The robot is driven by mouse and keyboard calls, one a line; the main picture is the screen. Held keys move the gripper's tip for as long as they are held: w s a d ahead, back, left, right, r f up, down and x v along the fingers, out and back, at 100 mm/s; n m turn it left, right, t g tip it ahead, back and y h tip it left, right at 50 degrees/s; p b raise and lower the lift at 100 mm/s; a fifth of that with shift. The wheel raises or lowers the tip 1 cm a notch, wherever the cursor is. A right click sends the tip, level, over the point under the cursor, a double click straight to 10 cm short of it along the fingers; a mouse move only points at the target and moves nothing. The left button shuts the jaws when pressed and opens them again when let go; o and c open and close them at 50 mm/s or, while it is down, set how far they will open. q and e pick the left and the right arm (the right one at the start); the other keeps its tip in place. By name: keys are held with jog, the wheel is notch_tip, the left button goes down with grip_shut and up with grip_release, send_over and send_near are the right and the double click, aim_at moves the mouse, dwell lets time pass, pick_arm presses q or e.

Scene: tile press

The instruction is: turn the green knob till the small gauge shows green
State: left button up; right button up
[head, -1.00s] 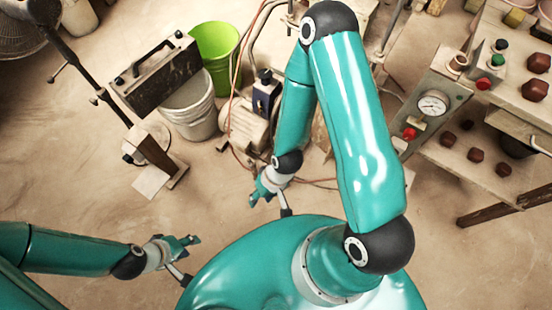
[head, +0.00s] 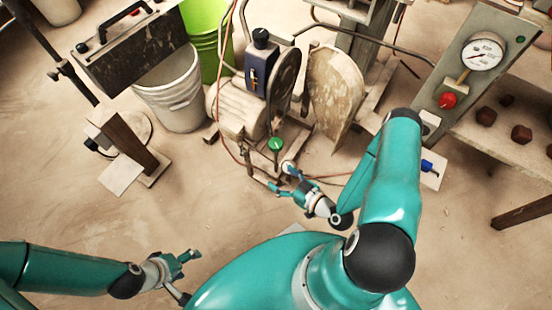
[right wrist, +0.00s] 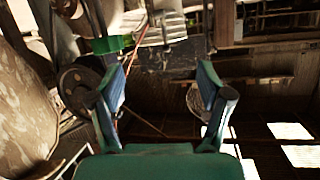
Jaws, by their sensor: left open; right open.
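The green knob (head: 275,145) stands low in front of the grey motor in the head view. A small round pale disc (head: 288,167), perhaps the small gauge, sits just right of and below it; its reading is too small to tell. My right gripper (head: 283,183) is open and empty, just below the knob and apart from it. My left gripper (head: 191,262) is open and empty over the floor at lower left.
The motor (head: 238,108) and a blue switch box (head: 257,78) stand behind the knob. A white bucket (head: 174,98) is left of them. A panel with a large gauge (head: 484,52) and red button (head: 447,100) is at right. A reddish hose runs near my right gripper.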

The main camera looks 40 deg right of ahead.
aim_at(279, 150)
jog(key=s+d+f+m+t+h+b, duration=0.2)
jog(key=s+d+f+t+h+b, duration=0.2)
jog(key=d+b, duration=0.1)
jog(key=w+b, duration=0.1)
jog(key=w, duration=0.4)
jog(key=w+d+b, duration=0.1)
jog(key=w, duration=0.5)
jog(key=w+b, duration=0.1)
jog(key=w, duration=0.5)
jog(key=shift+d+r+b, duration=0.2)
jog(key=shift+d+b, duration=0.1)
jog(key=shift+b, duration=0.05)
pick_arm(q)
notch_tip(279, 150, down, 11)
jog(key=shift+f, duration=0.1)
